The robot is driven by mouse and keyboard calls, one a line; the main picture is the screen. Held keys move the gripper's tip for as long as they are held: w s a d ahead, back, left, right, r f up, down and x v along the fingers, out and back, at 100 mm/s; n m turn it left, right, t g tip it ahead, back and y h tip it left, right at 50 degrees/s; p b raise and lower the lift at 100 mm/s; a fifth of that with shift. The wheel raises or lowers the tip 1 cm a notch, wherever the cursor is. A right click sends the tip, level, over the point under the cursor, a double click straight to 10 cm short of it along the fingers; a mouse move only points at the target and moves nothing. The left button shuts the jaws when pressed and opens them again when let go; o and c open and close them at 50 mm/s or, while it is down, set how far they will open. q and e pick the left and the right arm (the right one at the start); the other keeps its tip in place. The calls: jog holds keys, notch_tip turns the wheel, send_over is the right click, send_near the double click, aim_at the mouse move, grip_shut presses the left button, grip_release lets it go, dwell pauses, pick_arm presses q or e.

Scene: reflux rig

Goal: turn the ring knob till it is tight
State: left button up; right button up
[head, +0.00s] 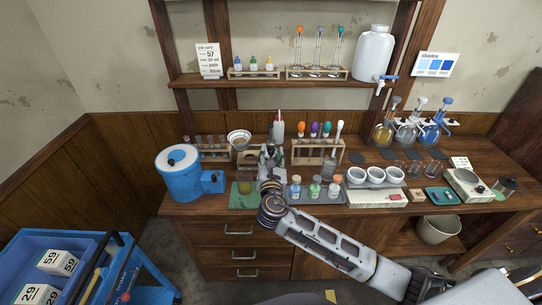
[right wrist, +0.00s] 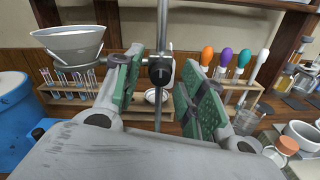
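A thin upright metal rod (right wrist: 163,25) with a dark clamp and round knob (right wrist: 159,73) shows in the right wrist view. My right gripper (right wrist: 164,60) is open, its green-padded fingers on either side of the clamp and knob. The left finger looks close to the clamp; I cannot tell whether it touches. A gap shows on the right side. In the head view my right gripper (head: 270,155) hides most of the stand. A pale oval (right wrist: 155,96) shows low behind the rod; I cannot tell whether it is the ring. My left gripper is not in view.
A rack with coloured bulbs (head: 318,150) stands right. A blue tub (head: 180,178) stands at the left end. Small capped bottles (head: 314,187) stand close to my right arm.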

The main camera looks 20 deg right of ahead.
jog(key=shift+s, duration=0.1)
jog(key=v, duration=1.2)
dwell(0.4)
dwell(0.5)
